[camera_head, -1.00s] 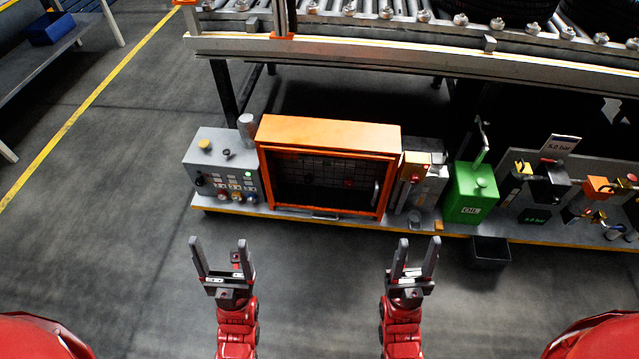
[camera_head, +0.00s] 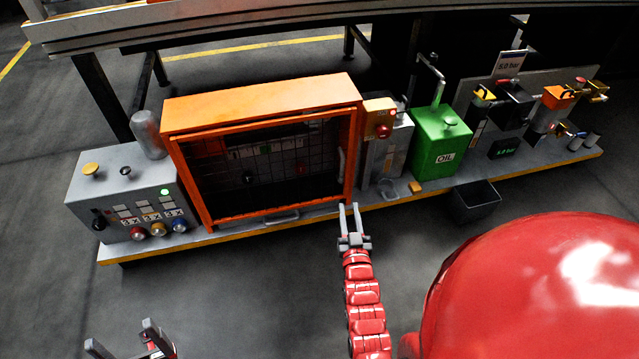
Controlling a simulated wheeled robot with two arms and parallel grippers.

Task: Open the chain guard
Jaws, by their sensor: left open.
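The chain guard (camera_head: 262,102) is an orange box-like frame with a dark mesh front, standing on the grey shelf left of centre. Its front looks shut. A pale upright handle (camera_head: 341,165) is on the right side of the front, and a grey handle (camera_head: 282,216) sits at the lower edge. My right gripper (camera_head: 350,206) is open and empty, in front of and below the guard's lower right corner, with its fingers pointing toward it. My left gripper (camera_head: 122,334) is open and empty at the bottom left, well short of the guard, and partly cut off by the picture edge.
A grey control box (camera_head: 130,192) with coloured knobs stands left of the guard. An orange-topped switch box (camera_head: 381,128), a green oil can (camera_head: 440,143) and a black bin (camera_head: 476,200) are to the right. The conveyor rail (camera_head: 200,27) runs above. The floor in front is clear.

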